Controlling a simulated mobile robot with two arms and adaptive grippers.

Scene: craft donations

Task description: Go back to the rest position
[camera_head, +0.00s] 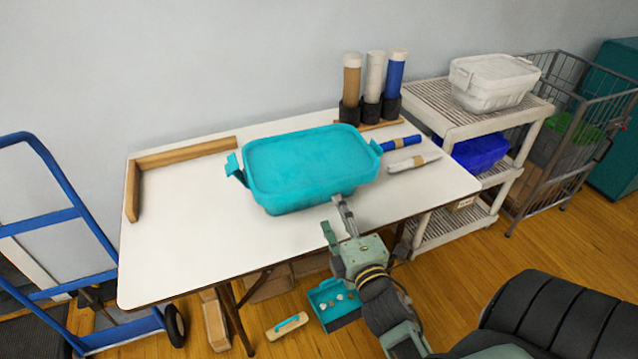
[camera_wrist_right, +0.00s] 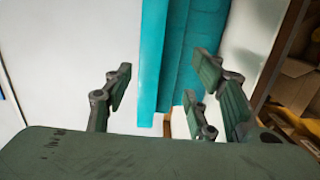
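My right gripper (camera_head: 333,214) is at the front edge of the white table, close to the front right of a teal lidded bin (camera_head: 312,165). Its fingers are spread with nothing between them. In the right wrist view the fingers (camera_wrist_right: 163,75) stand apart, with the teal bin (camera_wrist_right: 190,45) beyond them; whether they touch it I cannot tell. The bin sits on the table (camera_head: 200,245) with its lid on. My left gripper is in neither view.
Paper rolls (camera_head: 374,80) stand in holders at the back; two more rolls (camera_head: 413,161) lie right of the bin. A shelf cart (camera_head: 440,122) and wire cage (camera_head: 570,90) stand right, a blue hand truck (camera_head: 50,215) left. A teal open box (camera_head: 330,310) lies on the floor below.

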